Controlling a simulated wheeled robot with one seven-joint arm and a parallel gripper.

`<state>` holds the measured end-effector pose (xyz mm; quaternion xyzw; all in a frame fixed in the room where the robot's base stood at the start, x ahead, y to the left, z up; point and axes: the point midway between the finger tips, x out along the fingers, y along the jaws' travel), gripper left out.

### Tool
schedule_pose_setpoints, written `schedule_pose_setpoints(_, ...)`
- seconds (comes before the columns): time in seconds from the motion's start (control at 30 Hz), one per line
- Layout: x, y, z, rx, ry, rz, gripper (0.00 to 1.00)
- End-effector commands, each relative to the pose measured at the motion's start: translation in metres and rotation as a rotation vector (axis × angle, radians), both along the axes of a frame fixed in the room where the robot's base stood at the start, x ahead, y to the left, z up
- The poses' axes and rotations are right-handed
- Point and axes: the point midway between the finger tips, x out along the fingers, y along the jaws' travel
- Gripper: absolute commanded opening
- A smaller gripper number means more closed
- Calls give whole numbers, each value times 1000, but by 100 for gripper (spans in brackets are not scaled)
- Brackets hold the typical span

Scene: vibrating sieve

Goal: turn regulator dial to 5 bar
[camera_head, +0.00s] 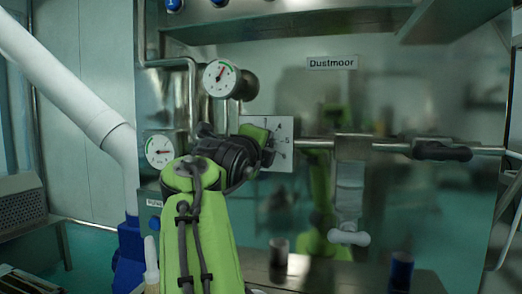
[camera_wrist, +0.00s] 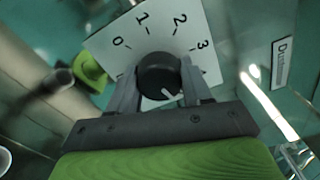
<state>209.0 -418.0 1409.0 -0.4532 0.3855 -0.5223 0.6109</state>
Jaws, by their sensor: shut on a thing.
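The black regulator dial (camera_wrist: 160,75) sits in front of a white scale plate (camera_wrist: 112,45). In the wrist view the numbers 0, 1, 2 and 3 show around it; the rest of the scale is hidden by my gripper. A white mark on the dial points to the lower right, past the 3, toward the hidden part. My gripper (camera_wrist: 159,88) is shut on the dial, one finger on each side. In the head view the scale plate (camera_head: 283,163) shows on the wall, partly behind my gripper (camera_head: 264,148), which hides the dial.
A round gauge (camera_head: 219,78) hangs above left of the plate, and a second gauge (camera_head: 159,151) lower left. A horizontal metal bar with a black handle (camera_head: 441,151) runs to the right. A bracket with a white knob (camera_head: 348,237) hangs from it.

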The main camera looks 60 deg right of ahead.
Motion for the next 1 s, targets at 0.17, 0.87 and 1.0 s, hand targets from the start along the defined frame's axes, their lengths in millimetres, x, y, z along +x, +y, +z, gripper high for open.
schedule_pose_setpoints(0.17, -1, -1, -2, 12, -39, -5, 18)
schedule_pose_setpoints(0.87, -1, -1, -2, 15, -50, -4, 73)
schedule_pose_setpoints(1.0, -1, 0, -2, 13, -51, -3, 73)
